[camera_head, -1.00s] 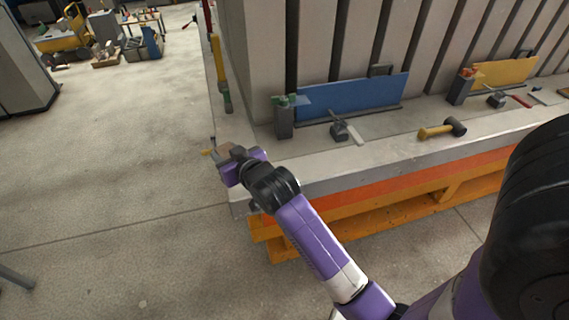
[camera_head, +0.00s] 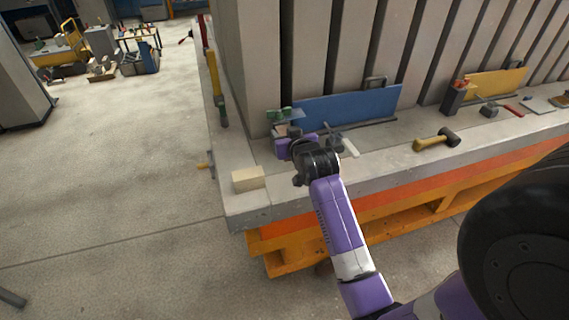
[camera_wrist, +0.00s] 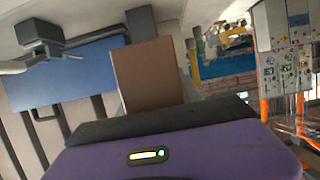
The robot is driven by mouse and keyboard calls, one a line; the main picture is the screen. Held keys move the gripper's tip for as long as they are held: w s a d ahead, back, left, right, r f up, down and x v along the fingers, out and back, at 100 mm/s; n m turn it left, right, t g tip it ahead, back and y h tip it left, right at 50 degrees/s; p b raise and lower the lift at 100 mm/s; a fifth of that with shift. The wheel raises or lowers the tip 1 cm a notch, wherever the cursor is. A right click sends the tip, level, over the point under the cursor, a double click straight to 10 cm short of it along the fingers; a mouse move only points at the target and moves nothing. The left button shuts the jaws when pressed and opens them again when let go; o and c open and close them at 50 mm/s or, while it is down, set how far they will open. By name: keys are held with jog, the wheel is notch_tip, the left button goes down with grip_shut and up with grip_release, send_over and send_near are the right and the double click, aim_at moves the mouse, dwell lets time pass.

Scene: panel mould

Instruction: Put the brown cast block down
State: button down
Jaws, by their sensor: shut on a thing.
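The brown cast block (camera_wrist: 152,76) stands out beyond the purple gripper body in the wrist view. My gripper (camera_head: 281,137) is shut on it; in the wrist view the fingers are mostly hidden behind the palm. In the head view my gripper is above the concrete ledge (camera_head: 310,190), in front of the left end of the blue panel (camera_head: 350,106). Only a small brownish bit of the block shows there, and I cannot tell whether it touches the ledge.
A pale beige block (camera_head: 248,179) sits at the ledge's near left corner. A grey clamp (camera_head: 334,138) lies close right of my gripper. A yellow-handled mallet (camera_head: 437,140) lies farther right. A ribbed wall (camera_head: 330,40) rises behind. Bare ledge lies between the beige block and my gripper.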

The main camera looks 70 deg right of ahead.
notch_tip(320, 180, down, 11)
jog(key=shift+f, duration=0.15)
dwell(0.4)
jog(key=shift+f, duration=0.2)
jog(key=c, duration=0.8)
grip_release()
